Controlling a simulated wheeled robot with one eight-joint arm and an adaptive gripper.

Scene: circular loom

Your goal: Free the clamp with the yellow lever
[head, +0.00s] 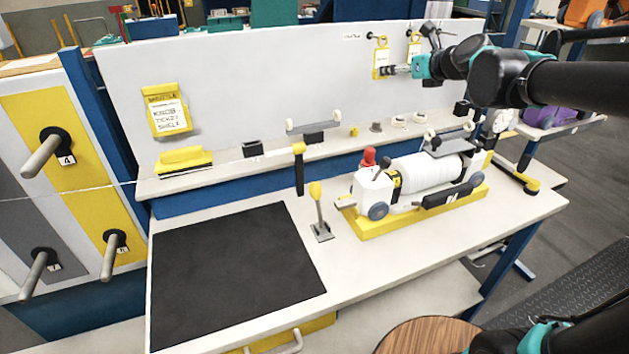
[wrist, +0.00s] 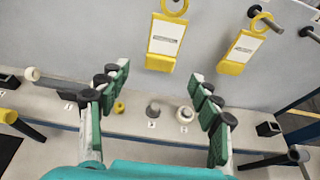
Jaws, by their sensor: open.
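The yellow lever (head: 316,196) stands nearly upright on a small grey base plate (head: 322,232) on the bench, just right of the black mat. I cannot tell from here what its clamp holds. My gripper (head: 388,71) is raised in front of the back panel, well above and to the right of the lever. In the wrist view my gripper (wrist: 160,92) is open with nothing between its fingers, facing the panel and the shelf. The lever on the bench cannot be made out clearly in the wrist view.
A white roller machine on a yellow base (head: 370,225) stands right of the lever. A black-handled tool with a yellow top (head: 299,168) hangs at the shelf edge behind it. Yellow tags (wrist: 165,42) hang on the panel. The black mat (head: 235,275) is bare.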

